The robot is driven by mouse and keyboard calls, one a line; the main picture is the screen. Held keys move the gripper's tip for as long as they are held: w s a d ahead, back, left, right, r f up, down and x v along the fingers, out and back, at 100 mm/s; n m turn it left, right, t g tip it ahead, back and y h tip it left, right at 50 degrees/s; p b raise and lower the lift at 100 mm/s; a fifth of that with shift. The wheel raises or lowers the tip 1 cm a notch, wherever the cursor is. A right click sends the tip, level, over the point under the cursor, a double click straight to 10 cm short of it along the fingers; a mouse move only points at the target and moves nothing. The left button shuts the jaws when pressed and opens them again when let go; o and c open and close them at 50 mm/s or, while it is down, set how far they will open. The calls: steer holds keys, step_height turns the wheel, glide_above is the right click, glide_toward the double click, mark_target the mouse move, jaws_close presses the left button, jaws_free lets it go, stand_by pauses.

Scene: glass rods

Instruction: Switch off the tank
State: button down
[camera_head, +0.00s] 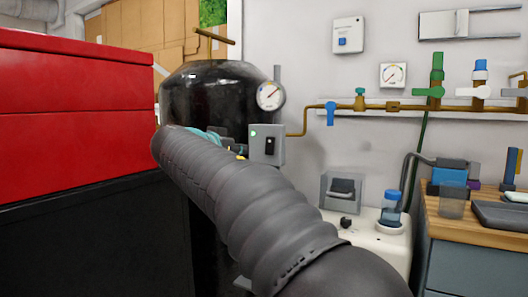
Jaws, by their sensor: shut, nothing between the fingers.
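The tank (212,90) is a tall, glossy black cylinder left of centre. A small grey switch box (261,157) is at its right side, with a black switch (270,146) and a small green light (253,133) on its face. My arm in its grey ribbed sleeve reaches up from the lower right across the tank. My gripper (234,151) is mostly hidden behind the sleeve. Only small dark and yellow parts show, just left of the box. It is shut and empty. I cannot tell whether it touches the box.
A round gauge (270,95) is on the tank's upper right. A brass pipe (303,122) runs from beside the box to wall valves (436,80). A red and black cabinet (75,80) stands close on the left. A wooden bench (460,228) with containers is at the right.

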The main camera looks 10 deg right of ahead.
mark_target(270, 153)
steer(key=p+x, duration=0.2)
steer(key=x, duration=1.1)
steer(key=shift+w+d, duration=0.1)
steer(key=shift+w+d+f, duration=0.1)
steer(key=shift+w+d, duration=0.1)
steer(key=shift+w, duration=0.1)
steer(key=b, duration=0.1)
steer(key=f+b, duration=0.1)
steer(key=shift+w+d+b, duration=0.2)
steer(key=shift+w+b, duration=0.1)
steer(key=shift+b, duration=0.05)
steer(key=shift+d+r, duration=0.1)
steer(key=shift+r, duration=0.05)
